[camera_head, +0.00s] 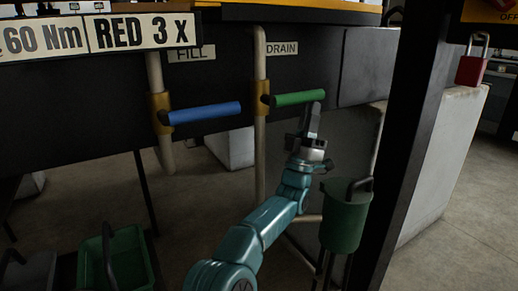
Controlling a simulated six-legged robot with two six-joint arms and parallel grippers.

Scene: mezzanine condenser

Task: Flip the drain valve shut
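The drain valve has a green lever (299,98) on a brass body (262,98), below a "DRAIN" label (282,48). The lever sticks out to the right, roughly across the upright pale pipe (260,150). My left gripper (313,108) is at the lever's right-hand end, reaching up from below. Its fingers overlap the lever tip in the picture. I cannot tell whether they touch or grip it. My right gripper is out of view.
A fill valve with a blue lever (205,113) is to the left. A dark post (405,140) stands to the right, with a green lidded container (344,222) beside my arm. A green crate (128,262) is at lower left. A red padlock (472,70) sits on a pale block.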

